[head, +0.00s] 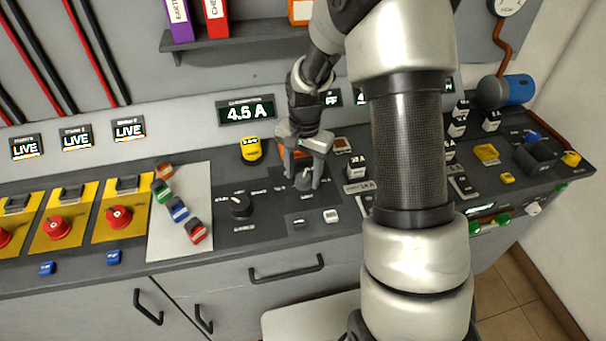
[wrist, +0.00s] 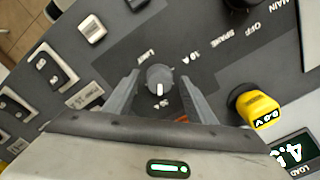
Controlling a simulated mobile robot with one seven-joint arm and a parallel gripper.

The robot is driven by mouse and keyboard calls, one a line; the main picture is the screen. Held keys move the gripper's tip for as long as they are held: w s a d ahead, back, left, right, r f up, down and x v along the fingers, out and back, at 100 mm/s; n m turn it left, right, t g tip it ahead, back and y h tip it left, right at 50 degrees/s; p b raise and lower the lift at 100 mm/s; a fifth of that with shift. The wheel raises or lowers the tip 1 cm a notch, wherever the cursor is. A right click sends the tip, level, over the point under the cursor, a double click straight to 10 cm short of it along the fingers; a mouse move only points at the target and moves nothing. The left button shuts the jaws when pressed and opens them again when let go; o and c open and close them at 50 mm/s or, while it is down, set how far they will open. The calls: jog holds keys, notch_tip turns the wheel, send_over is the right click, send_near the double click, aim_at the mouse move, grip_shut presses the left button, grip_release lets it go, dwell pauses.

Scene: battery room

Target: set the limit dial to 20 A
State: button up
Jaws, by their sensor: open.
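The limit dial (wrist: 160,77) is a round grey knob on the dark panel in the wrist view. Its white pointer mark faces the bottom of that picture, toward a small label that is hard to read. The words "LIMIT" and "10 A" are printed near it; I cannot make out a 20 A label. My gripper (wrist: 160,84) is open, with one finger on each side of the dial; I cannot tell whether they touch it. In the head view my gripper (head: 303,181) points down over the dial (head: 304,182), whose lower part shows between the fingers.
A black knob (head: 241,205) stands left of the dial, with a yellow plug (head: 251,149) behind it. White switches and buttons (head: 331,215) lie close by. A display (head: 247,112) above reads about 4.6 A. A light mat with coloured blocks (head: 178,209) is further left.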

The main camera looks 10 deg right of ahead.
jog(key=shift+f, duration=0.15)
jog(key=shift+c, duration=0.4)
jog(key=c, duration=1)
jog(key=shift+o, duration=0.2)
jog(key=shift+n, duration=0.3)
jog(key=n, duration=0.5)
jog(key=shift+d, duration=0.1)
jog(key=n, duration=0.6)
jog(key=shift+p, duration=0.4)
